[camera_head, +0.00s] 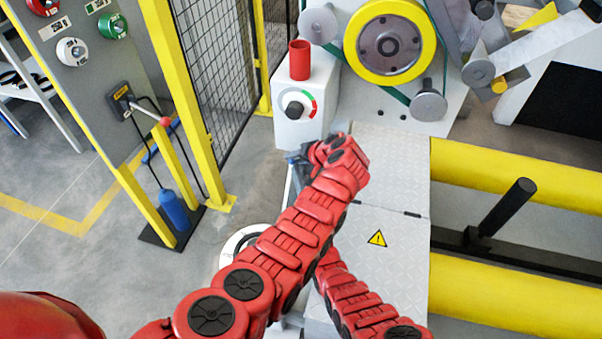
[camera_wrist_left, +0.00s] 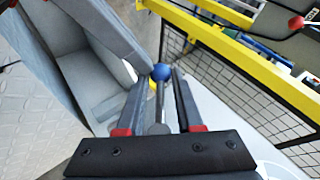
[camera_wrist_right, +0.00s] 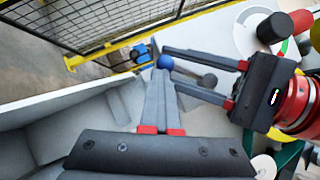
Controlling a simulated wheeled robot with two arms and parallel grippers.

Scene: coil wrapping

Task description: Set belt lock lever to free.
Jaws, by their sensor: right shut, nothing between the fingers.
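The belt lock lever appears to be the grey rod with a blue ball (camera_wrist_left: 161,73) in the left wrist view; the ball also shows in the right wrist view (camera_wrist_right: 165,62). My left gripper (camera_wrist_left: 162,80) is open, with one finger on each side of the rod; contact is not clear. My right gripper (camera_wrist_right: 162,74) is shut and empty, its fingertips close to the blue ball; I cannot tell if they touch. In the head view my left gripper (camera_head: 301,160) is partly hidden by its wrist, and the lever's position marks are not visible.
A white box with a black dial (camera_head: 294,109) and a red cylinder (camera_head: 299,60) stands just beyond the grippers. A yellow-rimmed wheel (camera_head: 390,45) is behind. A mesh fence (camera_head: 222,70) stands to the left, yellow rollers (camera_head: 520,175) to the right.

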